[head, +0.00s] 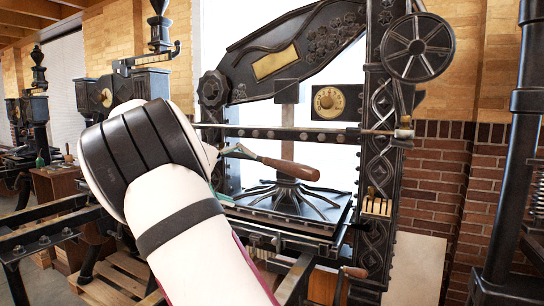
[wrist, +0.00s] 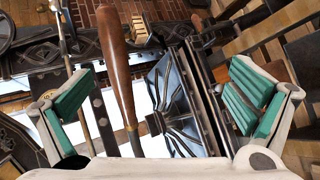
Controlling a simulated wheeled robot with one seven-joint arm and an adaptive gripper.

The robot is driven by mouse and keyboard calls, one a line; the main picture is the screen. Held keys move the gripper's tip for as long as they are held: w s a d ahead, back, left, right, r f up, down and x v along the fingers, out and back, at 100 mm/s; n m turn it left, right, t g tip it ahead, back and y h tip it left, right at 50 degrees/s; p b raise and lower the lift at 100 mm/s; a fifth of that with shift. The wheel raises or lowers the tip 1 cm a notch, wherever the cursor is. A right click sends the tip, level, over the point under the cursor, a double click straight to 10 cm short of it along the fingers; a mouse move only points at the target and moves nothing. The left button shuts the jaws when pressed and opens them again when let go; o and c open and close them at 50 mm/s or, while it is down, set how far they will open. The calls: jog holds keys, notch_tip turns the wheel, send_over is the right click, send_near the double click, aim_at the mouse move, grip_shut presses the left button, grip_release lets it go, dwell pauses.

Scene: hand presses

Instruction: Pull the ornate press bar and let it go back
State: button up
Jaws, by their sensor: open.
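The ornate press (head: 375,150) is black cast iron with relief decoration and a brass plate. Its bar has a brown wooden handle (head: 290,167), which sticks out in front of the white backdrop above the platen. In the wrist view the handle (wrist: 116,65) runs up and down between my open fingers, closer to the left one, with visible gaps on both sides. My gripper (wrist: 162,88) is open, with green pads facing inward, and holds nothing. In the head view my white arm hides most of the gripper; only bits of green and pale finger show near the handle's left end.
A long metal rod (head: 300,134) crosses the press above the handle. The dark platen (head: 290,205) lies below it. A spoked wheel (head: 417,48) is at upper right. Another black press (head: 520,150) stands at the right edge, and more presses stand at left.

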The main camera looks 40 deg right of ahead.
jog(key=a+r+p, duration=0.1)
jog(key=a+r, duration=0.2)
jog(key=a, duration=0.3)
jog(key=s+a+r+p, duration=0.1)
jog(key=s+r+p, duration=0.1)
jog(key=s+p, duration=0.4)
jog(key=s+a+r+p, duration=0.1)
jog(key=s+r+p, duration=0.2)
jog(key=s+p, duration=0.3)
jog(key=s, duration=0.5)
jog(key=shift+s+a+r+p, duration=0.2)
jog(key=shift+a+p, duration=0.1)
jog(key=shift+a, duration=0.1)
jog(key=s+a+f+n+t+y+b, duration=0.2)
jog(key=s+a+f+t+y, duration=0.3)
jog(key=s, duration=0.4)
jog(key=s+a+f+n+t+y+b, duration=0.2)
jog(key=s+a+f+t+y+b, duration=0.3)
jog(key=s+a, duration=0.3)
jog(key=shift+s+f+y, duration=0.3)
jog(key=shift+s+y, duration=0.1)
jog(key=shift+y, duration=0.3)
dwell(0.5)
